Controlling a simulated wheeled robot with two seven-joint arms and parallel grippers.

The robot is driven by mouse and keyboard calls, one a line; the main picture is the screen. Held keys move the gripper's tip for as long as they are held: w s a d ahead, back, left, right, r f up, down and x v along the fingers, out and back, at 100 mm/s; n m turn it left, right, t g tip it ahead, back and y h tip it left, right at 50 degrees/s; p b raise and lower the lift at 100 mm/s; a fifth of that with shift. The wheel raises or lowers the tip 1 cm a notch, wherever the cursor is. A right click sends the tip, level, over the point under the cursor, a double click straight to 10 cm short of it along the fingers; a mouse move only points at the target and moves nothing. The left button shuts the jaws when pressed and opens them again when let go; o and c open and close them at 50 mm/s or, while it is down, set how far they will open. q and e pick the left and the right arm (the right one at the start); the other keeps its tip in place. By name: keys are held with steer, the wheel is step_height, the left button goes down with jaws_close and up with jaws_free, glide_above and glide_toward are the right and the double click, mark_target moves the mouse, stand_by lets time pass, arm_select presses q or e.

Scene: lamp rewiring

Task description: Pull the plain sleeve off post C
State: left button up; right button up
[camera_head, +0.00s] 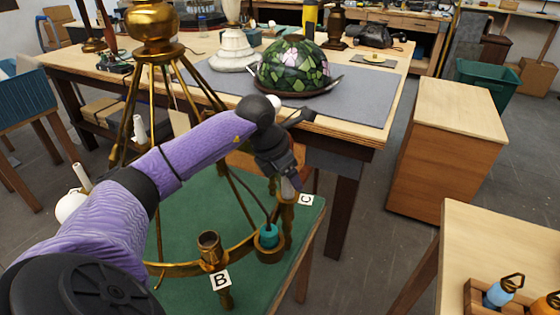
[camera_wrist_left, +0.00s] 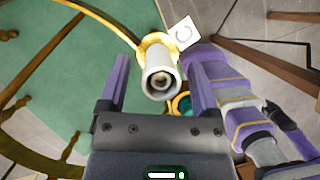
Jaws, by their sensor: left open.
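My left gripper (camera_head: 287,184) reaches down over post C (camera_head: 285,215), a brass post beside the card marked C (camera_head: 306,200). In the left wrist view, the plain sleeve (camera_wrist_left: 159,84) is a pale grey open-ended tube on the brass post, near the C card (camera_wrist_left: 183,32). The open fingers of the left gripper (camera_wrist_left: 160,82) stand on either side of the sleeve, with a visible gap at each side. In the head view, my gripper hides most of the sleeve. My right gripper is in neither view.
Post B (camera_head: 209,246) stands on the brass ring with its card (camera_head: 220,280). A teal piece (camera_head: 268,235) with a dark cord sits in a brass cup close to post C. The green mat (camera_head: 185,205) lies below. A stained-glass shade (camera_head: 293,67) is on the bench behind.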

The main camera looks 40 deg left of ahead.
arm_select(q)
steer(key=shift+w+f, duration=0.1)
steer(key=shift+f, duration=0.1)
jaws_close()
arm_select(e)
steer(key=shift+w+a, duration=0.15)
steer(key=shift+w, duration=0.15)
arm_select(q)
steer(key=shift+r+p, duration=0.9)
steer(key=shift+r, duration=0.2)
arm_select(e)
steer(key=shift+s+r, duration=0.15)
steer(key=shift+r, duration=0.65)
arm_select(q)
step_height(320, 180, up, 4)
steer(key=p, duration=0.3)
steer(key=shift+r+p, duration=0.2)
steer(key=shift+p, duration=0.15)
step_height(320, 180, up, 4)
steer(key=p, duration=0.3)
steer(key=shift+f, duration=0.25)
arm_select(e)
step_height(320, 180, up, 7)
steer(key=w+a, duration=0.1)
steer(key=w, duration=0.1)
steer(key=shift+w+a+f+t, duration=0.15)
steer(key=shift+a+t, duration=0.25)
